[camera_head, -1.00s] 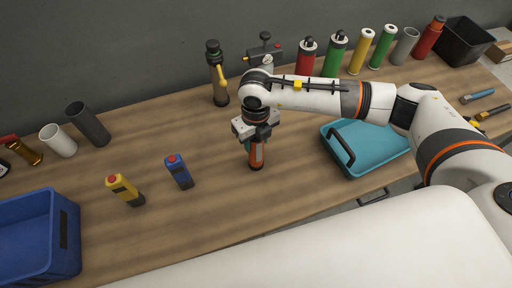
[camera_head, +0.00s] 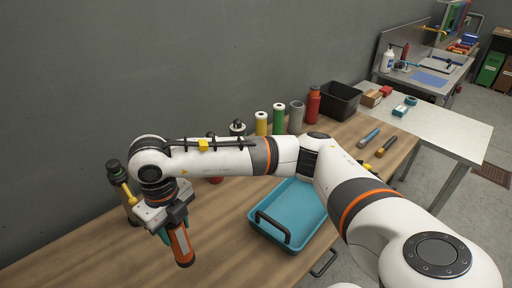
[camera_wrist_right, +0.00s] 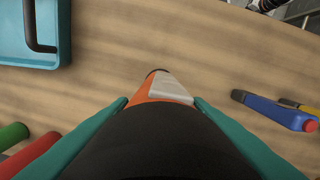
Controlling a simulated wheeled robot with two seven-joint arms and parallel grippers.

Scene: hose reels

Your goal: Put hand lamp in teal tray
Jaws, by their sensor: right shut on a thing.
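The hand lamp (camera_head: 181,243) is orange and dark with a pale label. My right gripper (camera_head: 170,222) is shut on it and holds it hanging down at the lower left of the head view. The right wrist view also shows the hand lamp (camera_wrist_right: 160,92) between the two teal fingers, its orange end pointing away. The teal tray (camera_head: 299,205) lies on the wooden table, to the right of the lamp, with a dark handle across its near side. It also shows at the upper left of the right wrist view (camera_wrist_right: 62,30). The tray's visible floor is bare. My left gripper is out of view.
A dark pump-like tool with a yellow lever (camera_head: 128,192) stands left of my wrist. Yellow (camera_head: 261,123), green (camera_head: 279,119), grey and red cylinders stand along the back, beside a black bin (camera_head: 341,101). A blue device (camera_wrist_right: 275,111) lies right in the wrist view.

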